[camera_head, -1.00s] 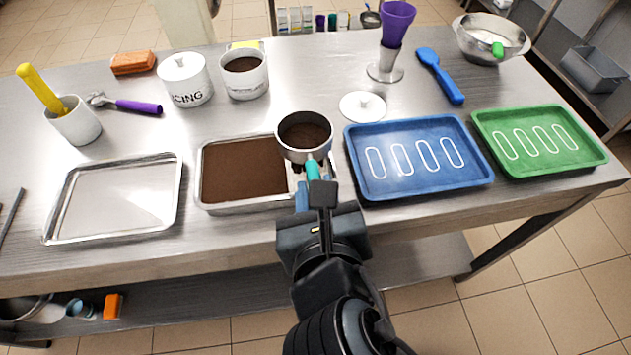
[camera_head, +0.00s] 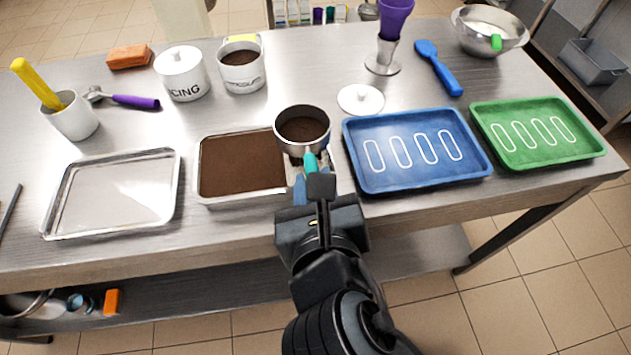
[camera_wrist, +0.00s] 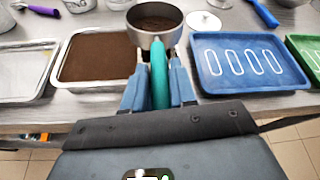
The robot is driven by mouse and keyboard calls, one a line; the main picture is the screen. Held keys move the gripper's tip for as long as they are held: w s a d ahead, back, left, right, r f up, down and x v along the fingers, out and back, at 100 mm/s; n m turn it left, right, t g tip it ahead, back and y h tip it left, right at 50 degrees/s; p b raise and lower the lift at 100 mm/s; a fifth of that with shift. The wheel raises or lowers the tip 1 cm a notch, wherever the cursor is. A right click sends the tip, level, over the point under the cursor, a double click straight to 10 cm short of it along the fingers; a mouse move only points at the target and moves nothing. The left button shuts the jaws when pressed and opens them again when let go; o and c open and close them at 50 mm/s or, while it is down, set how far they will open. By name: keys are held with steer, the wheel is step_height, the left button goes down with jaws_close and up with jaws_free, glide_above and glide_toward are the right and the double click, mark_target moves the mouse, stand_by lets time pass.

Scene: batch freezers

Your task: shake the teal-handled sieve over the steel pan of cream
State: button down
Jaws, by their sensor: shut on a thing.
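The sieve (camera_head: 302,127) has a round steel bowl with brown powder in it and a teal handle (camera_wrist: 159,75). My gripper (camera_head: 312,178) is shut on that handle; in the wrist view, the blue fingers (camera_wrist: 158,88) stand on both sides of it. The steel pan (camera_head: 240,202) lies on the table just left of the sieve, its surface covered in even brown; no bare cream shows. The sieve is over the pan's right end and hides that part. It looks about level. Its height above the pan is hard to tell.
A blue tray (camera_head: 352,157) lies close to the right of the sieve, with a green tray (camera_head: 594,150) beyond it. An empty steel tray (camera_head: 112,192) is at left. A white lid (camera_head: 360,99), a white pot of brown powder (camera_head: 243,73) and a lidded pot (camera_head: 183,80) stand behind.

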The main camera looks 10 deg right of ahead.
steer(key=shift+w, duration=1.15)
steer(key=shift+s, duration=1.7)
steer(key=w, duration=0.3)
steer(key=shift+w, duration=0.25)
steer(key=shift+s, duration=1.85)
steer(key=shift+r, duration=2.5)
